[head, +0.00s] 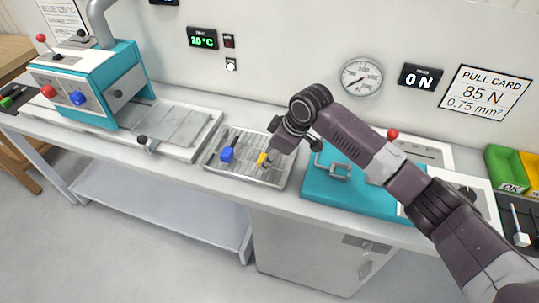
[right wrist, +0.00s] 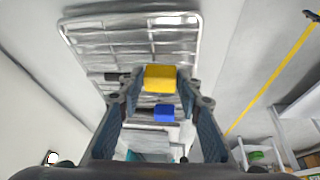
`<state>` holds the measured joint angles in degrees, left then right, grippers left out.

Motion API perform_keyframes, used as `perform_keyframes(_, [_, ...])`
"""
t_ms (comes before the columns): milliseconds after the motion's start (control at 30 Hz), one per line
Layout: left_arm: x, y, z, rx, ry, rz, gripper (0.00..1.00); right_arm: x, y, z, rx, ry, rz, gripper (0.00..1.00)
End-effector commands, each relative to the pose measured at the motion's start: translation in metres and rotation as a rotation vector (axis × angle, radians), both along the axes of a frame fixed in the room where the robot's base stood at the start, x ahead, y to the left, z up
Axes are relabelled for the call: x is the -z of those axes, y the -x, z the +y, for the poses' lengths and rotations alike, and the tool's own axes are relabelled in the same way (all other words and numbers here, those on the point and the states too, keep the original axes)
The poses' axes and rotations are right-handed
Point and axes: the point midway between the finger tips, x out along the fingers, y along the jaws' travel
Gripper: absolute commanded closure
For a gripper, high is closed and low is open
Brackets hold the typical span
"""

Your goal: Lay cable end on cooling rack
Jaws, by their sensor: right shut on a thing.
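The cooling rack (head: 284,181) is a wire tray on the bench, seen in the middle of the head view and at the top of the right wrist view (right wrist: 198,40). My right gripper (head: 267,153) is over the rack's right part. It is shut on a yellow cable end (right wrist: 160,78), which sits between the fingertips; its yellow part also shows in the head view (head: 262,160). I cannot tell whether it touches the wires. A blue cable end (head: 228,154) with a dark cable lies on the rack's left part. My left gripper is not in view.
A teal-and-white machine (head: 108,88) with a grey plate (head: 178,122) stands left of the rack. A teal pull tester (head: 326,190) with a metal clamp stands close on the right. Green (head: 507,168) and yellow bins are at the far right.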

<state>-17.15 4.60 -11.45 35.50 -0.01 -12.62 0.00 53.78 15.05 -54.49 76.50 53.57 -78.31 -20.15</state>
Motion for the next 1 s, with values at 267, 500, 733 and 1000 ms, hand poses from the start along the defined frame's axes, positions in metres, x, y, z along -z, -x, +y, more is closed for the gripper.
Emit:
perform_keyframes(267, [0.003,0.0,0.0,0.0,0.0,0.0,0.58,0.009,0.0,0.0,0.001,-0.001,0.001,0.93])
perform_keyframes(500, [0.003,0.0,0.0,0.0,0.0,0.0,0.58,0.011,0.0,0.0,0.0,0.0,0.0,0.53])
perform_keyframes(733, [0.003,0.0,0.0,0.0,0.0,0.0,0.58,0.011,0.0,0.0,0.0,0.0,0.0,0.47])
perform_keyframes(1000, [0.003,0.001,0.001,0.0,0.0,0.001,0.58,-0.005,0.003,-0.006,0.001,-0.001,-0.003,0.47])
